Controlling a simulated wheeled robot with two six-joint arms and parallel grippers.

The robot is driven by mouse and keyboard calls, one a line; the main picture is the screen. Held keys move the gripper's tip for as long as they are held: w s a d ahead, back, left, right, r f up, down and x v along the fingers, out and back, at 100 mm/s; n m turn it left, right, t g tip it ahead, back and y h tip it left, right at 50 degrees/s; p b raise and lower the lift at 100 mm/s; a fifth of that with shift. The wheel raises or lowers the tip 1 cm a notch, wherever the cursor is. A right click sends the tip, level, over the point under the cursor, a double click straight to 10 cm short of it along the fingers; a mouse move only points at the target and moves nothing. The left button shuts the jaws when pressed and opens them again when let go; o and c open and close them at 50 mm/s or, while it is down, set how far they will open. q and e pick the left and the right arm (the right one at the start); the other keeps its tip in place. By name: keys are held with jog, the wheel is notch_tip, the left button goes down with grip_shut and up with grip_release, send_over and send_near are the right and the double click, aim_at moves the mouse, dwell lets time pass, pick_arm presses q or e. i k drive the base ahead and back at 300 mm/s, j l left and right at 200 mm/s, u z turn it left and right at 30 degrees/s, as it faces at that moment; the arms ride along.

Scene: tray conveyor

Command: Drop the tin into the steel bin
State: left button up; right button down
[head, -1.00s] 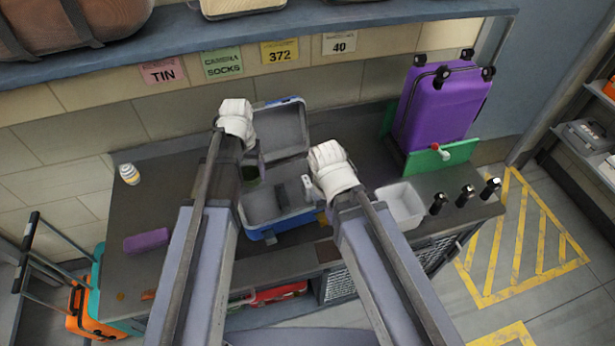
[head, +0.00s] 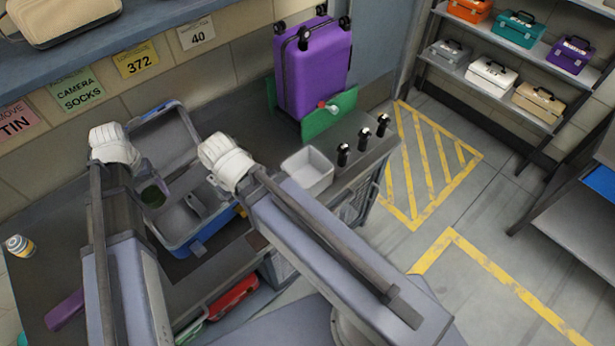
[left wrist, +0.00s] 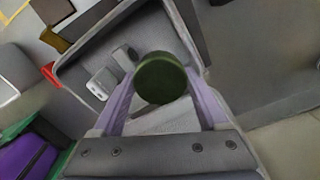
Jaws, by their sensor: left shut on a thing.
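My left gripper (head: 155,190) is shut on a dark green round tin (head: 152,197). In the left wrist view the tin (left wrist: 160,80) sits between the two purple fingers (left wrist: 160,102), over the open blue-rimmed case (head: 187,243). I cannot tell whether the tin touches the case. A pale grey open bin (head: 308,178), the likeliest steel bin, stands on the bench to the right of both grippers; its visible inside looks empty. My right arm's white wrist (head: 226,160) is near the case's right side; its fingers are too hidden to judge.
A purple suitcase (head: 315,65) stands behind the bin by a green panel (head: 330,118). Several black-handled posts (head: 363,139) stand right of the bin. Shelves (head: 500,80) hold toolboxes.

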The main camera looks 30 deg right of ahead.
aim_at(304, 183)
jog(key=l, duration=2.2)
